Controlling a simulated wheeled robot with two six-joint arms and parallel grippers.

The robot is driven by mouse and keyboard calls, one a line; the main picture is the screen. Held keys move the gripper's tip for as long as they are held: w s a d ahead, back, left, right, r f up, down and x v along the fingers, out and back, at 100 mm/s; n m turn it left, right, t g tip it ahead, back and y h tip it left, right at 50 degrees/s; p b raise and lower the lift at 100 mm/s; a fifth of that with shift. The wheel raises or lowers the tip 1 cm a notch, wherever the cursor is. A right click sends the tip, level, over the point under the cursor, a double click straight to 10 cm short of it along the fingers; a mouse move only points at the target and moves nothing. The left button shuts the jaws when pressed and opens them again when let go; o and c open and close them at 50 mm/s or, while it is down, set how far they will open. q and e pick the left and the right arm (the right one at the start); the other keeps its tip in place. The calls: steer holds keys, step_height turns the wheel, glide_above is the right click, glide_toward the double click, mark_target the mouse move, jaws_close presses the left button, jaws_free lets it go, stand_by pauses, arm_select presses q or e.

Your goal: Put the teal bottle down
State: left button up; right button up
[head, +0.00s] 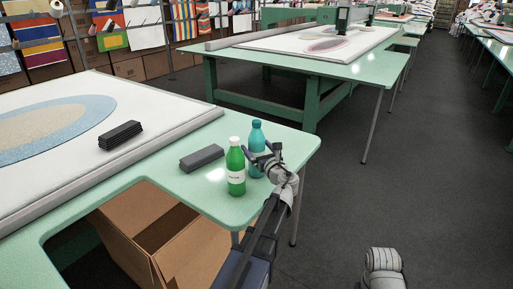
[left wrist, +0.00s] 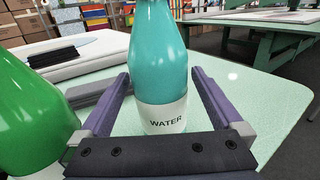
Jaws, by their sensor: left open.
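The teal bottle (head: 256,136) stands upright at the corner of the pale green table (head: 222,208). It also shows in the left wrist view (left wrist: 160,58), with a white label reading WATER. My left gripper (head: 262,155) is open, with one finger on each side of the bottle. In the left wrist view gaps show between the bottle and both fingers. The bottle's base is hidden behind the gripper there. My right gripper is not in view.
A green bottle (head: 236,168) stands close beside the teal one, left of my gripper. A dark grey block (head: 201,158) lies behind it. Black stacked pieces (head: 120,135) rest on the white frame. An open cardboard box (head: 160,235) is below the table. Table's right corner is bare.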

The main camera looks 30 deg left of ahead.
arm_select(q)
steer(key=v, duration=1.1)
steer(key=shift+s+d, duration=0.15)
steer(key=shift+d, duration=0.05)
